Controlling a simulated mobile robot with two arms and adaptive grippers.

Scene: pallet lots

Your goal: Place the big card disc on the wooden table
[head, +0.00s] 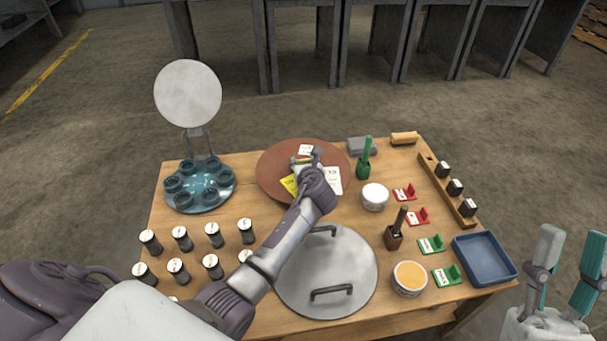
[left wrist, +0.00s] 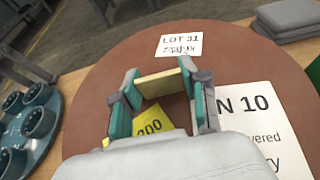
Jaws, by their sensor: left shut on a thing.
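The big card disc, a reddish-brown round board (head: 272,168), is at the back middle of the wooden table (head: 155,206). A white LOT 31 label, a yellow card and a white card lie on it. My left gripper (head: 306,163) is over its middle. In the left wrist view, my left gripper (left wrist: 160,88) is shut on a pale wooden bar (left wrist: 159,84), which looks like the handle of the disc (left wrist: 105,75). The disc's back edge reaches the table's back edge; I cannot tell whether its underside touches the tabletop. My right gripper (head: 570,245) is open and empty, right of the table.
A grey metal disc with two handles (head: 350,262) lies in front. A blue-green cup tray (head: 200,204) and several black cylinders (head: 182,238) stand left. White tubs (head: 374,196), card stands (head: 417,216) and a blue tray (head: 484,257) are right.

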